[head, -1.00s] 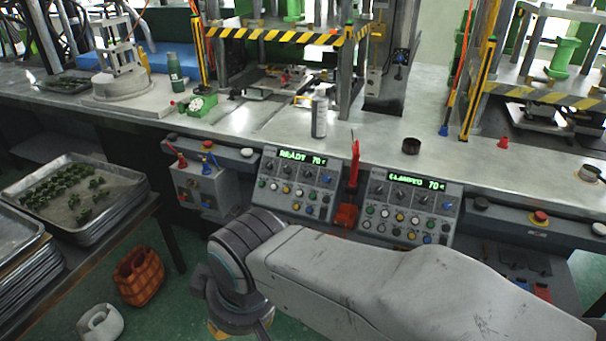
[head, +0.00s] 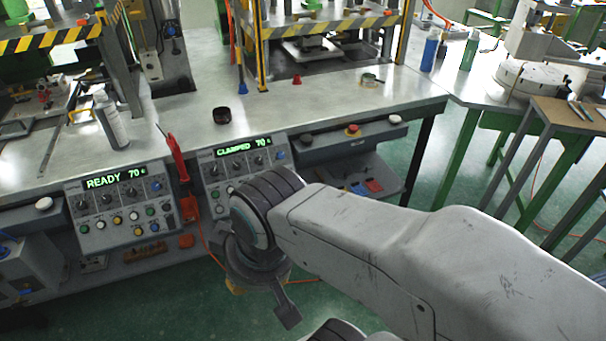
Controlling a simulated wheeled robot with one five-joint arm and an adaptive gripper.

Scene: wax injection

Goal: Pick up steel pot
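A small dark, open-topped round pot (head: 222,115) stands upright on the steel bench top (head: 300,103), left of centre. A second small round metal container (head: 370,80) is on the bench farther right, near the press. I cannot tell for sure which of the two is the steel pot. My gripper (head: 287,314) hangs low at the end of my arm, in front of the bench and below its top, apart from both. Only one finger-like part shows; the rest is hidden behind my wrist, so its opening cannot be judged.
Control boxes reading READY (head: 120,205) and CLAMPED (head: 242,170) line the bench front. A red-handled tool (head: 175,158) stands between them. A grey spray bottle (head: 110,120) is left on the bench; a red cap (head: 297,80) lies right of the dark pot.

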